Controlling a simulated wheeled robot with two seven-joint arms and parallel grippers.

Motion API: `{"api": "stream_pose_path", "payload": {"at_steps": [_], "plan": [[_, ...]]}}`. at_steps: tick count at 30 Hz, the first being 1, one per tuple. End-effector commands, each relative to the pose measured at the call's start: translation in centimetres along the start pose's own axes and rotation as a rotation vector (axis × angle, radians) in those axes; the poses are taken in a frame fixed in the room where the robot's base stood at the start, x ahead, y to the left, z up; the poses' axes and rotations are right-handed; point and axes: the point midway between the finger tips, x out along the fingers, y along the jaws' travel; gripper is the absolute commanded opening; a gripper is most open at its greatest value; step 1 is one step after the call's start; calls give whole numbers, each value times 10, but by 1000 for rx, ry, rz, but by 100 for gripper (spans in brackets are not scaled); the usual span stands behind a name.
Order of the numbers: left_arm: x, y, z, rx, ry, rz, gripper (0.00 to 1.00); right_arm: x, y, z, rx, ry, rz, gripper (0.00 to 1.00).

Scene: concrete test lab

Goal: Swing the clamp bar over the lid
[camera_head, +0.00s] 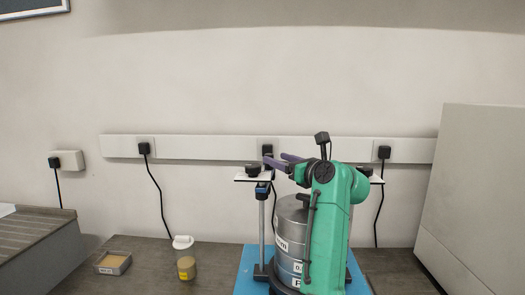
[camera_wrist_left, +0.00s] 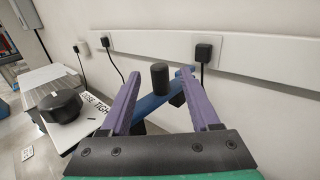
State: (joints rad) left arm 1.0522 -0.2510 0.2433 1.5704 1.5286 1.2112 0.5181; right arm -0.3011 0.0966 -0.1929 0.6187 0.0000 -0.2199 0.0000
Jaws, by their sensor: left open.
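A grey metal cylinder (camera_head: 292,215) with a lid stands on a blue base (camera_head: 246,262) in the head view, partly hidden by my green arm. A blue clamp bar (camera_wrist_left: 150,105) with an upright black peg (camera_wrist_left: 160,75) shows in the left wrist view. My left gripper (camera_head: 280,162) is open above the cylinder, with purple fingers. In the left wrist view the fingers (camera_wrist_left: 158,82) stand on either side of the bar and peg; contact cannot be told. My right gripper is out of view.
A jar with a white lid (camera_head: 184,257) and a small shallow box (camera_head: 113,263) stand on the dark bench at left. A large grey cabinet (camera_head: 480,200) stands at right. Wall sockets with hanging black cables are behind.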

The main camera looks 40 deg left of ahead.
Motion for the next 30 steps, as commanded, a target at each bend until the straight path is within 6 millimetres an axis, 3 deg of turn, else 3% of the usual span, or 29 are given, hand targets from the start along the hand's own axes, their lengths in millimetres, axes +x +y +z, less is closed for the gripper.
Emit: {"api": "stream_pose_path", "payload": {"at_steps": [3,9,18,19,21,24,30], "plan": [[33,2,5,4,-1,5,63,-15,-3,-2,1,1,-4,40],[69,1,3,2,-3,2,63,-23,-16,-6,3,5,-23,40],[75,0,0,1,-2,0,63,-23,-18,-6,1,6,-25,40],[75,0,0,1,-2,0,59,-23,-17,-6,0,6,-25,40],[75,0,0,1,-2,0,32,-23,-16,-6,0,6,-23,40],[75,0,0,1,-2,0,0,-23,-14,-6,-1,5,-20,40],[75,0,0,1,-2,1,0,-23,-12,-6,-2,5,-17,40]]}}
